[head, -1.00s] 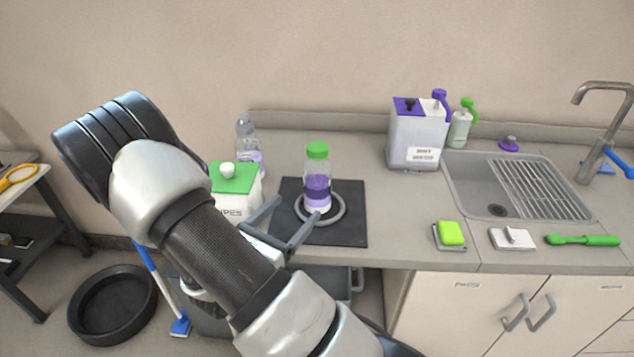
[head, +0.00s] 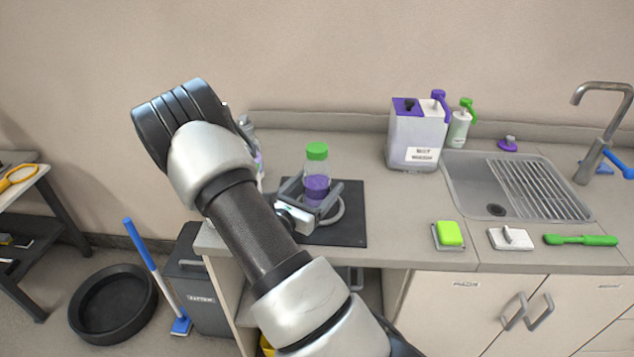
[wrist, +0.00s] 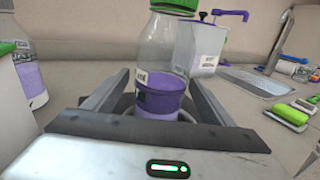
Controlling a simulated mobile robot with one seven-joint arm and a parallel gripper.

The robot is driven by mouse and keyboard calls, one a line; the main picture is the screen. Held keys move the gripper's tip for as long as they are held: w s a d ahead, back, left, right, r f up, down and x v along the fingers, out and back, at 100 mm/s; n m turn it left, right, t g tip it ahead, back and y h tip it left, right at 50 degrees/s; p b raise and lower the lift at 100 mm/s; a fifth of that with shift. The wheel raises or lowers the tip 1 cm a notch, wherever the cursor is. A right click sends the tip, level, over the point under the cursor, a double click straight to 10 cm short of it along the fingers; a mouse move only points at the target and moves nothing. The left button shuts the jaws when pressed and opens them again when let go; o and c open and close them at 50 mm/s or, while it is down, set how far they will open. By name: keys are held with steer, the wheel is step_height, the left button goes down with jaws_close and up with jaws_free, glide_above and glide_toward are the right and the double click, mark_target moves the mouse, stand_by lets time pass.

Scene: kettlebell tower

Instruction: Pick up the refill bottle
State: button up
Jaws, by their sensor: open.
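The refill bottle (head: 317,176) is clear with a green cap and purple liquid. It stands upright on a dark mat (head: 350,222) with a grey ring (head: 338,213) on the counter. My gripper (head: 312,198) is open, with its fingers on either side of the bottle's lower part. In the wrist view the bottle (wrist: 165,62) stands between the two open fingers (wrist: 160,98), ahead of the palm. I cannot tell whether either finger touches it.
A second clear bottle (head: 247,130) is partly hidden behind my arm. A purple-lidded jug (head: 414,145) and a green-topped spray bottle (head: 460,128) stand at the back. The sink (head: 480,190), green sponge (head: 450,233) and green brush (head: 580,240) are to the right.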

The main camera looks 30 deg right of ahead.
steer(key=c, duration=1.4)
step_height(320, 180, up, 16)
steer(key=p, duration=0.5)
steer(key=shift+p, duration=0.3)
